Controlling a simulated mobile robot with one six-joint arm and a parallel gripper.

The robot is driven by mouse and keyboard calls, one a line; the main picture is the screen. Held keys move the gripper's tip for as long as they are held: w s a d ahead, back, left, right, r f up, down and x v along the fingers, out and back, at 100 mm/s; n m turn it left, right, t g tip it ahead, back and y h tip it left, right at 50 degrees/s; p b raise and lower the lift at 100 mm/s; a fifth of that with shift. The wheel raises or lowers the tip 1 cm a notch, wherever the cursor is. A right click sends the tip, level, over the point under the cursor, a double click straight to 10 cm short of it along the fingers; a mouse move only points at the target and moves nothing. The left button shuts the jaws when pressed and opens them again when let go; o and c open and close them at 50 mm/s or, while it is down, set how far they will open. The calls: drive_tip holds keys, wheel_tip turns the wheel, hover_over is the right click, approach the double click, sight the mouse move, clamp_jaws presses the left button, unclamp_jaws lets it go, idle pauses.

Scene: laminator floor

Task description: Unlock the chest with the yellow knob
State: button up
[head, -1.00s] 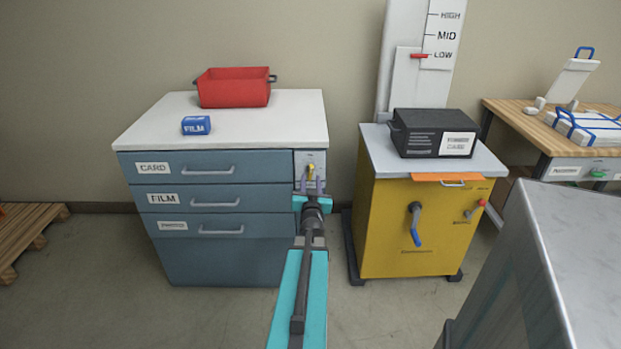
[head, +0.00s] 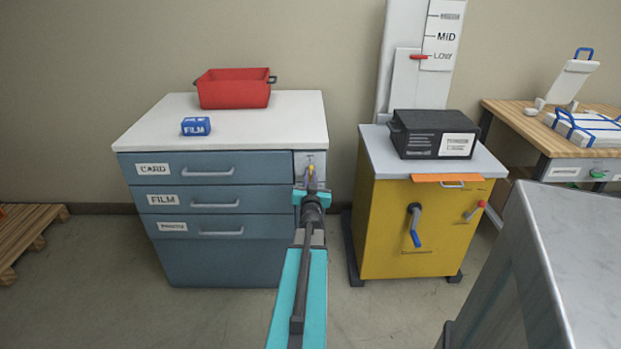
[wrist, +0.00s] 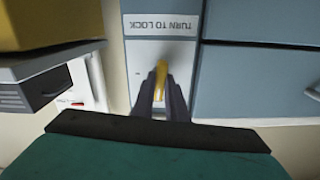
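The blue-grey chest (head: 222,262) with the white top stands left of centre in the head view. Its drawers carry labels, CARD and FILM among them. The yellow knob (head: 311,168) sits on a pale plate at the chest's upper right front. My gripper (head: 311,178) is at this plate. In the wrist view the knob (wrist: 161,78) stands between the two dark fingers (wrist: 161,95), which are close together on its sides. Its long side runs nearly upright there. A TURN TO LOCK label (wrist: 160,24) shows upside down above it. The fingers hide part of the knob.
A red bin (head: 234,90) and a blue FILM box (head: 196,126) are on the chest top. A yellow cabinet (head: 380,245) with a crank and a black case (head: 420,138) stands to the right. A grey metal surface (head: 575,240) fills the lower right.

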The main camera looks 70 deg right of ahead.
clamp_jaws()
drive_tip(key=shift+f+n+b, duration=0.1)
drive_tip(key=shift+n+b, duration=0.2)
drive_tip(key=shift+b, duration=0.2)
drive_tip(key=shift+n+b, duration=0.3)
drive_tip(key=o, duration=0.6)
unclamp_jaws()
